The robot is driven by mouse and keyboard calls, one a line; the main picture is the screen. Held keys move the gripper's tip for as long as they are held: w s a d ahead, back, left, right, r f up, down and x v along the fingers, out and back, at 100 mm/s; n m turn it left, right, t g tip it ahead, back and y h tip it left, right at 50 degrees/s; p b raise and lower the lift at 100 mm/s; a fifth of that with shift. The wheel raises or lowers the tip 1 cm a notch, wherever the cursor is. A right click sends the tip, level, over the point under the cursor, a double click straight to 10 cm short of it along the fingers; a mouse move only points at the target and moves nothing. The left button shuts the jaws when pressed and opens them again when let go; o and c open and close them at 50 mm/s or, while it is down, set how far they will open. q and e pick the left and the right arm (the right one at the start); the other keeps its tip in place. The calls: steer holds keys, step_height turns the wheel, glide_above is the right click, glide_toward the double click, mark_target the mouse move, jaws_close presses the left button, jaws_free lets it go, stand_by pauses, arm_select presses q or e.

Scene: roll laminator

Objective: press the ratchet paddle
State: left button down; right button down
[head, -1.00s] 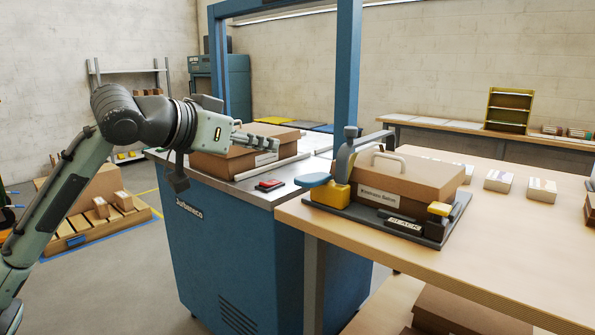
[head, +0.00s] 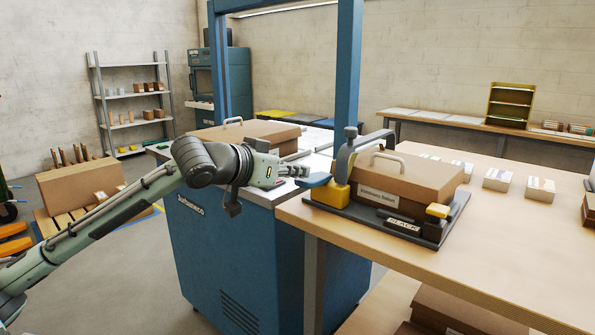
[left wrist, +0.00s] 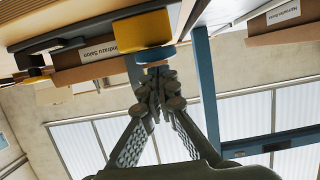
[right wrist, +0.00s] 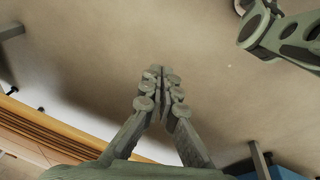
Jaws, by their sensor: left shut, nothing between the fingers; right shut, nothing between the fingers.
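The ratchet paddle (head: 317,181) is a blue flat pad on the left end of a yellow ratchet body (head: 333,195). A grey arched arm rises behind it over a brown box (head: 405,182) labelled on its front. My left gripper (head: 304,172) is shut and empty, with its fingertips at the paddle's left end; I cannot tell whether they touch. In the left wrist view the paddle (left wrist: 155,54) lies just beyond the fingertips, below the yellow body (left wrist: 143,28). My right gripper (right wrist: 158,72) is shut and empty in its wrist view, and out of the head view.
The ratchet device's dark base (head: 390,226) sits on the wooden table's (head: 500,230) left corner. A blue machine (head: 235,250) with a tall frame post (head: 347,70) and another brown box (head: 247,133) stands close on the left. The table's right side has free room.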

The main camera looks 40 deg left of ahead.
arm_select(q)
steer(key=shift+f, duration=0.15)
arm_select(e)
steer(key=shift+f, duration=0.1)
